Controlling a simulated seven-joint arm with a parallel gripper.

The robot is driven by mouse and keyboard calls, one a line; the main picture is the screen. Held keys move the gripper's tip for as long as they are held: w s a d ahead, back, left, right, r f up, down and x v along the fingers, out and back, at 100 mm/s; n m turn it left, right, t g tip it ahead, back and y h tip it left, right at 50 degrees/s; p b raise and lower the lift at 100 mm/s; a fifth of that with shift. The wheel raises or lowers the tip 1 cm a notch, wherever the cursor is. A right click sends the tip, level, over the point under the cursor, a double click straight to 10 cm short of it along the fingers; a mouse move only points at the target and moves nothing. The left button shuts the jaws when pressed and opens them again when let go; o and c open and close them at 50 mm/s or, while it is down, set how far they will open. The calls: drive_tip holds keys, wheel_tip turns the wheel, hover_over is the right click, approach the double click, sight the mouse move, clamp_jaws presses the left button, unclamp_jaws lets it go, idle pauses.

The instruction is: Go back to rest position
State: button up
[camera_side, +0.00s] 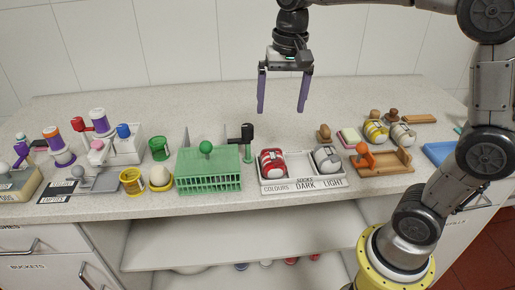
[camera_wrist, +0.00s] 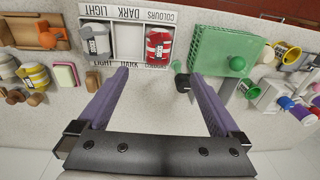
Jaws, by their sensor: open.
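My gripper (camera_side: 284,92) hangs in the air above the worktop, its two purple fingers pointing down and spread apart. It is open with nothing between the fingers. In the wrist view my gripper (camera_wrist: 160,95) shows bare worktop between its fingertips. Below and in front of it is the white sock tray (camera_side: 305,184) marked colours, dark and light. A red striped sock bundle (camera_side: 272,162) sits in its left compartment and a grey bundle (camera_side: 327,157) in its right one. The middle compartment looks empty.
A green rack (camera_side: 208,170) stands left of the tray. An orange-brown wooden holder (camera_side: 385,160) and yellow and grey bundles stand right. Cups, a white stand (camera_side: 122,148) and spools crowd the left. The worktop (camera_side: 300,98) behind the tray is mostly clear.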

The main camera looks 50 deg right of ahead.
drive_tip(key=s+a+r+n+t, duration=0.2)
drive_tip(key=s+n+t, duration=0.1)
drive_tip(key=s, duration=0.9)
drive_tip(key=s+f+n+t, duration=0.1)
drive_tip(key=s+f+n, duration=0.4)
drive_tip(key=f, duration=0.1)
drive_tip(key=shift+s+n+t, duration=0.3)
drive_tip(key=shift+s+n, duration=0.05)
drive_tip(key=shift+n, duration=0.05)
